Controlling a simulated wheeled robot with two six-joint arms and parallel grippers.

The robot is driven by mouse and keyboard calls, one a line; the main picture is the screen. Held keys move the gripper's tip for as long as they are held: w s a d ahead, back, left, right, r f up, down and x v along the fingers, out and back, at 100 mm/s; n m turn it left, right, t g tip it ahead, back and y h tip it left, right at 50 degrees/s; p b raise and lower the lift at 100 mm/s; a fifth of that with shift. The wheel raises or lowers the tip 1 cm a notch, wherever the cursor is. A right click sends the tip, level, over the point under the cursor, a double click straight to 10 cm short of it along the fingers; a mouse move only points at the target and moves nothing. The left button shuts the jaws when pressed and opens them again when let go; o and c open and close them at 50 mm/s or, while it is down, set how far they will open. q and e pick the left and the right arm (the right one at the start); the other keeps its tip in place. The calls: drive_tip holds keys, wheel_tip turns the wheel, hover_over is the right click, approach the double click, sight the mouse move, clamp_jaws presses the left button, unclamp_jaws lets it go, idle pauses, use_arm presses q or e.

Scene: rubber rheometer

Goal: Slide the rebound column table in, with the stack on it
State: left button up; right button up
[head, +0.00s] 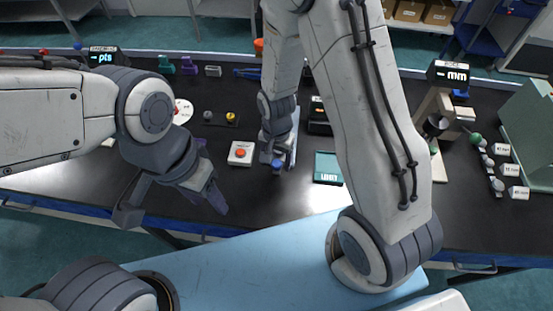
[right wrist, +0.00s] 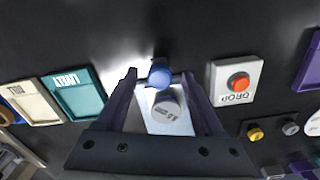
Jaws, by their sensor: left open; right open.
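The rebound column table shows in the right wrist view as a pale narrow plate (right wrist: 149,97) with a blue knob (right wrist: 159,74) at its end. A round grey piece with printed marks, apparently the stack (right wrist: 167,112), sits on the plate. My right gripper (right wrist: 160,80) is open, with its dark fingers on either side of the plate and the knob between or just beyond the tips. I cannot tell whether they touch. In the head view the blue knob (head: 277,165) shows below my right wrist, which hides most of the table. My left gripper (head: 172,205) is open and empty above the bench's front edge.
A white DROP box with a red button (head: 241,152) stands left of the knob. A teal LIGHT tray (head: 328,167) lies to the right. Small weights (head: 230,117), a "pts" display (head: 104,56) and a "mm" gauge (head: 449,74) stand farther off. The bench front is clear.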

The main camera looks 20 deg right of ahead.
clamp_jaws()
idle(1.4)
